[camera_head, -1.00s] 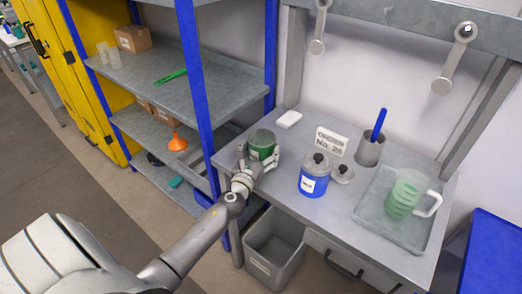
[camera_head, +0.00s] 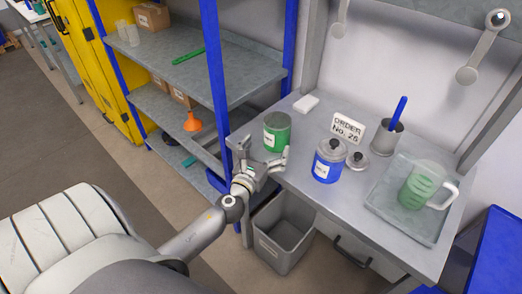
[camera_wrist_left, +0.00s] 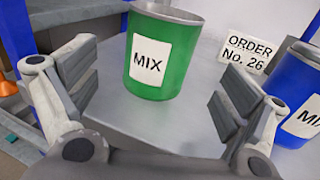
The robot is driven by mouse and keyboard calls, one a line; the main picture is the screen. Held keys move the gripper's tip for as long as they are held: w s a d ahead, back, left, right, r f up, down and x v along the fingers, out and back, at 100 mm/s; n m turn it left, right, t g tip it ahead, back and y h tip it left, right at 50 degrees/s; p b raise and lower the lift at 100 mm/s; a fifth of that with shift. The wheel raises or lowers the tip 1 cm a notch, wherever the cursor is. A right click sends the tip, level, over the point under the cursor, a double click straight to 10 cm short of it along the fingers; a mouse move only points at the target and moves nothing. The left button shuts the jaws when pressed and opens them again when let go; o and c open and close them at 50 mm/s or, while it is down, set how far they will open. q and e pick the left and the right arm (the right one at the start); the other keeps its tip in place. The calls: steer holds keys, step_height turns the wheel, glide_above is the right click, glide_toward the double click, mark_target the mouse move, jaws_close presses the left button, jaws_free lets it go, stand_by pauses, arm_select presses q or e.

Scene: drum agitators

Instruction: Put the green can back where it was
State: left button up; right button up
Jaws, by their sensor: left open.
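The green can (camera_head: 277,133) stands upright on the left part of the grey workbench (camera_head: 296,178), with a white label. In the left wrist view the green can (camera_wrist_left: 161,52) shows its "MIX" label, beyond and between the spread fingers. My left gripper (camera_head: 263,157) is open and empty, just in front of the can at the bench's front left edge. The fingers also show in the left wrist view (camera_wrist_left: 155,90), apart from the can. My right gripper is not in view.
A blue-posted shelf (camera_head: 218,82) is at left.

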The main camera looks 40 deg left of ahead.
arm_select(q)
steer(key=shift+b+v, duration=0.35)
steer(key=shift+v, duration=1.85)
